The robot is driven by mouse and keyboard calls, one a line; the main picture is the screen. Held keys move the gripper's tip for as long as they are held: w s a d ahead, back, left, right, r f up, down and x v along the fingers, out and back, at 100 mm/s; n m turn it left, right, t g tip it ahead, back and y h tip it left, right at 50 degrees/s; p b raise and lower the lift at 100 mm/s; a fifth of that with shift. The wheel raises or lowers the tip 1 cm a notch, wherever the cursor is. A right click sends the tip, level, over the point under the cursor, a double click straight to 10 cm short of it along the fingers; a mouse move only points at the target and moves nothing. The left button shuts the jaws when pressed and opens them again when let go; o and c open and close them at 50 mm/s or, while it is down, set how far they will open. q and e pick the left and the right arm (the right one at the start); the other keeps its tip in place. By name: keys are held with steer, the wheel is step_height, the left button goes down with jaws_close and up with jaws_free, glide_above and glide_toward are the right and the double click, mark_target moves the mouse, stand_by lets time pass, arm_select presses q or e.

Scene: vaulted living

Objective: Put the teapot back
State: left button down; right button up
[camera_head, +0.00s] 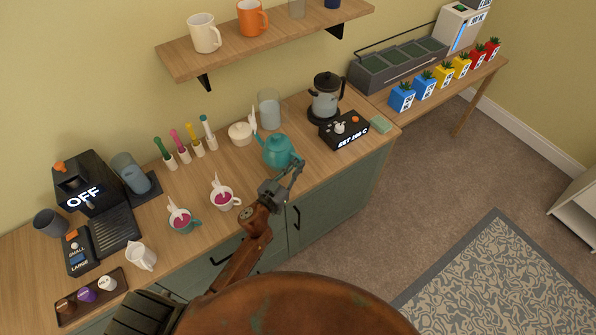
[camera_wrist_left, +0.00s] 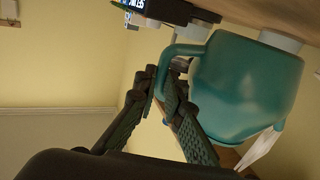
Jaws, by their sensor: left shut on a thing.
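The teal teapot (camera_head: 276,149) is at the front part of the wooden counter, right of two cups. My left gripper (camera_head: 287,182) is shut on its handle at the near side. In the left wrist view the fingers (camera_wrist_left: 168,100) close around the handle of the teapot (camera_wrist_left: 245,85). I cannot tell whether its base touches the counter. My right gripper is not in view.
A coffee machine (camera_head: 84,190) is at left.

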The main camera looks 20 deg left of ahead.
arm_select(q)
steer(key=f, duration=0.1)
steer(key=f+b, duration=0.1)
steer(key=f, duration=0.1)
steer(key=shift+w+d+f+b, duration=0.1)
steer(key=shift+w+f+b, duration=0.15)
steer(key=shift+b, duration=0.1)
steer(key=shift+r, duration=0.2)
steer(key=shift+f, duration=0.1)
steer(key=c, duration=2.4)
jaws_free()
steer(key=shift+f, duration=0.2)
steer(key=o, duration=0.3)
steer(key=shift+s, duration=0.1)
steer(key=shift+o, duration=0.4)
steer(key=shift+r, duration=0.1)
